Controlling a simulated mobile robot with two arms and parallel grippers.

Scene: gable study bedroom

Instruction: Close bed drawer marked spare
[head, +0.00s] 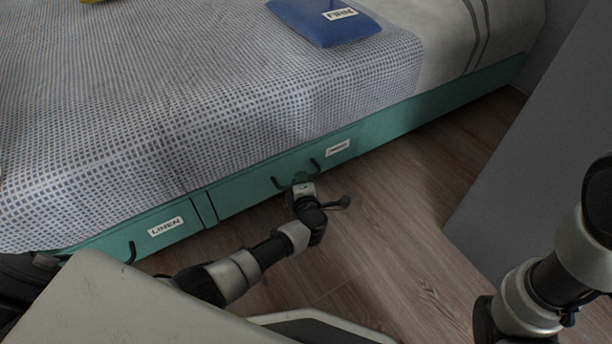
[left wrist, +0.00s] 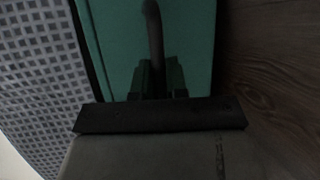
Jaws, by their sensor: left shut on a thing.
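The bed drawer (head: 245,197) with the small blurred white label (head: 337,147) is a green front in the bed's side; I cannot read the label for certain. Its front looks about flush with the green bed frame beside it. My left gripper (head: 299,184) is shut on this drawer's dark handle (head: 280,184). In the left wrist view the jaws (left wrist: 158,80) close around the curved dark handle (left wrist: 153,30) in front of the green drawer face (left wrist: 190,40). My right gripper is out of view; only part of the right arm shows.
A second green drawer marked LINEN (head: 166,227) is to the left, with its own dark handle (head: 131,252). A blue labelled cushion (head: 320,25) lies on the bed (head: 130,100). Wooden floor (head: 400,220) is clear in front. A grey panel (head: 540,160) stands at the right.

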